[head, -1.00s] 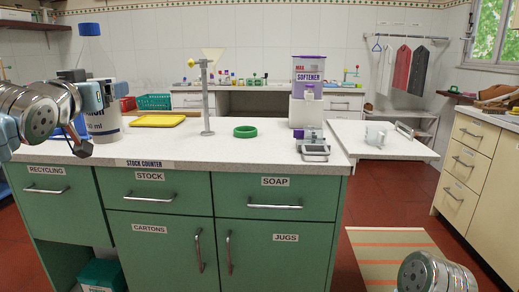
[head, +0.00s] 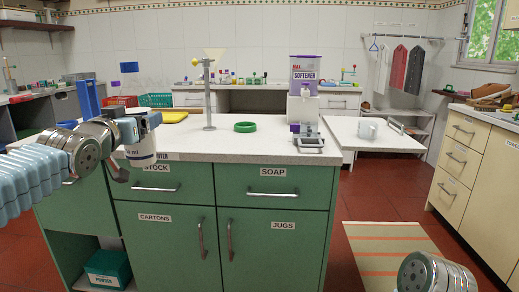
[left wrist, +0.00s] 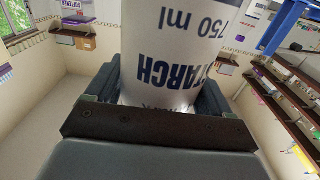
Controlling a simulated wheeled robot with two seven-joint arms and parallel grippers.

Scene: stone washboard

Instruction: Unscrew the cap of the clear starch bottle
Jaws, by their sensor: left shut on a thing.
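The starch bottle (head: 142,152) has a white label with blue print and a blue cap (head: 129,67). Its upper part is clear, and the cap is on top. My left gripper (head: 138,126) is shut around the bottle's body, below the cap. The bottle's lower end overlaps the counter's front edge in the head view. In the left wrist view the label of the starch bottle (left wrist: 178,65) fills the space between the jaws, its print upside down. My right gripper is out of view; only part of my right arm shows at bottom right.
The stock counter (head: 270,148) holds a green ring (head: 245,127), a metal stand with a funnel (head: 209,95), a yellow tray (head: 173,116) and a softener jug (head: 305,75) on a white dispenser. A side board (head: 370,142) carries a clear mug (head: 368,130). The counter's front middle is clear.

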